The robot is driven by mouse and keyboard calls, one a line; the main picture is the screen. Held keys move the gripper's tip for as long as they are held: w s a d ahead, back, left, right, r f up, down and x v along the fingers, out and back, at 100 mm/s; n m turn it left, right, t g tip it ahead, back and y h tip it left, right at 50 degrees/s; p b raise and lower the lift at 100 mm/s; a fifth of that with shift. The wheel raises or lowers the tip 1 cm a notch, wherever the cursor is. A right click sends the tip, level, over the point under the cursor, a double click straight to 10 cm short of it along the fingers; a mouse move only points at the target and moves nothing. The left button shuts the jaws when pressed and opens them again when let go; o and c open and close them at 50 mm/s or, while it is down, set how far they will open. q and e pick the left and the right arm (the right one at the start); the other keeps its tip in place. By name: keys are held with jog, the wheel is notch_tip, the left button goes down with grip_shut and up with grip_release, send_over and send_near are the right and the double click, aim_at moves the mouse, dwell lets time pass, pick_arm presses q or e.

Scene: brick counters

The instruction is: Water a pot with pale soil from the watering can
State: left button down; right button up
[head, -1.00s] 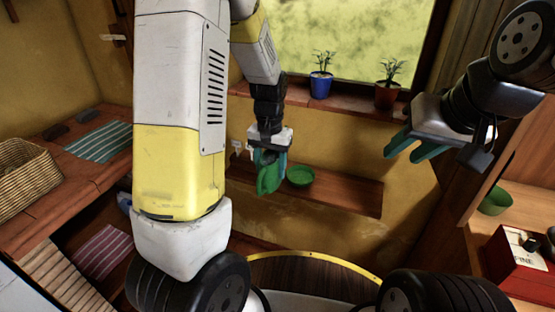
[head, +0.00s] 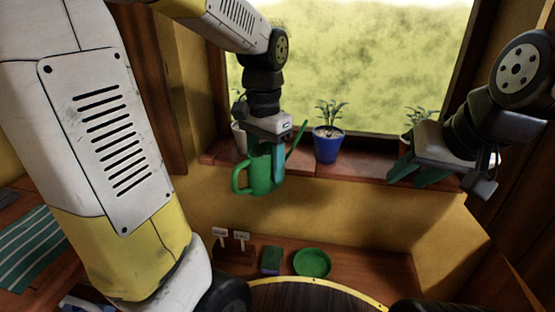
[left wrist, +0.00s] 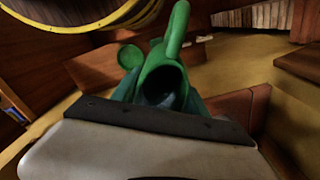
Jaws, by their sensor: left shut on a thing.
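My left gripper (head: 278,165) is shut on the green watering can (head: 258,176) and holds it in front of the windowsill. The can's spout points up and right, towards the blue pot (head: 327,147); its handle is at the left. The can's open top also shows in the left wrist view (left wrist: 165,80). The blue pot holds a plant, and its small visible patch of soil looks light. A white pot (head: 239,140) is partly hidden behind my left gripper. A reddish pot (head: 407,144) is mostly hidden behind my right gripper (head: 418,174), which is open and empty.
The windowsill (head: 350,171) runs below the window. A lower shelf (head: 360,268) bears a green bowl (head: 312,263), a sponge-like block (head: 271,260) and small white labels (head: 220,233). A striped cloth (head: 35,245) lies at the left.

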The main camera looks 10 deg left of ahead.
aim_at(288, 153)
pick_arm(q)
jog(key=shift+w+d+f, duration=0.3)
jog(key=shift+w+d, duration=0.35)
jog(key=shift+w, duration=0.5)
jog(key=shift+w+d+f, duration=0.35)
jog(key=shift+w+d, duration=0.35)
jog(key=shift+w, duration=0.4)
jog(key=shift+w+d+f, duration=0.3)
jog(key=shift+w+d, duration=0.35)
jog(key=shift+w, duration=0.5)
jog(key=shift+s+a+r+g+y, duration=0.1)
jog(key=shift+s+r+g+y, duration=0.1)
jog(key=shift+r+g, duration=0.3)
jog(key=shift+s+a+r+g+y, duration=0.1)
jog(key=shift+s+r+g+y, duration=0.15)
jog(key=shift+r, duration=0.45)
jog(key=shift+r+g+y, duration=0.45)
jog(key=shift+r+g, duration=0.4)
jog(key=shift+r, duration=0.55)
jog(key=shift+r+g+y, duration=0.4)
jog(key=shift+r+g, duration=0.3)
jog(key=shift+r, duration=0.25)
jog(key=shift+w+d+r+g+y, duration=0.2)
jog(key=shift+r+g, duration=0.25)
jog(key=shift+r, duration=0.3)
jog(key=shift+w+a+r+g+y, duration=0.1)
jog(key=shift+r+g+y, duration=0.3)
jog(key=shift+r, duration=0.35)
jog(key=shift+r, duration=0.2)
jog(key=shift+f, duration=0.1)
